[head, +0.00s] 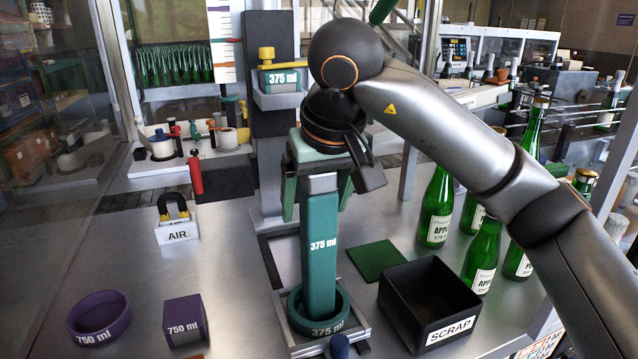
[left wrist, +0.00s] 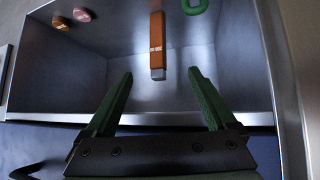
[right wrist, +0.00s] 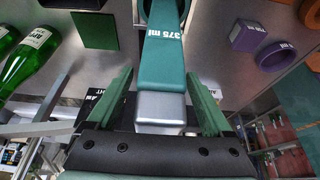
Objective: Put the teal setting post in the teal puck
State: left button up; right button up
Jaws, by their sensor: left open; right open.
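The teal setting post (head: 320,245), marked 375 ml, stands upright with its lower end inside the ring of the teal puck (head: 328,327). The puck sits in a metal-edged holder on the bench. My right gripper (head: 318,188) is open, with its green fingers on either side of the post's upper part. In the right wrist view the post (right wrist: 163,65) and its silver end pass between the open fingers, with gaps beside it. My left gripper (left wrist: 160,74) is open and empty, facing a metal compartment. It is not seen in the head view.
A purple puck (head: 98,317) and purple block (head: 184,320) lie at left. A black scrap bin (head: 430,300), a green mat (head: 377,260) and green bottles (head: 437,205) are at right. The compartment holds an orange post (left wrist: 157,45) and a green ring (left wrist: 195,6).

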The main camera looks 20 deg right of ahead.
jog(key=p+v, duration=0.1)
jog(key=v, duration=1.1)
jog(key=shift+p, duration=0.4)
